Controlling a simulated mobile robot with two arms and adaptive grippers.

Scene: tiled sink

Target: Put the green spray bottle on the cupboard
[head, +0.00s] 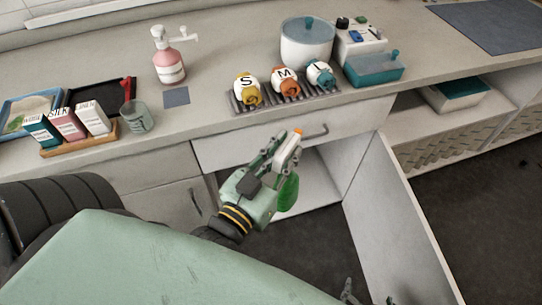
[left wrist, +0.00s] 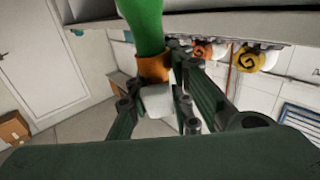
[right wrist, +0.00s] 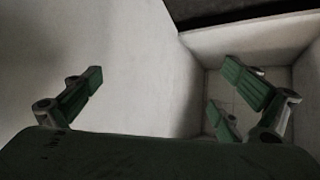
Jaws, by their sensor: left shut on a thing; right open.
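The green spray bottle (head: 288,193) has a white head and an orange nozzle tip. My left gripper (head: 283,150) is shut on it near the head, holding it in the air in front of the counter, before the open cupboard (head: 312,185). In the left wrist view, the green body (left wrist: 142,22), orange collar and white head show between the fingers (left wrist: 165,85). The gripper hides part of the bottle in the head view. My right gripper (right wrist: 163,80) is open and empty in the right wrist view, near pale panels; only its fingertips show at the head view's bottom edge.
The open door (head: 385,215) stands out right of the cupboard.

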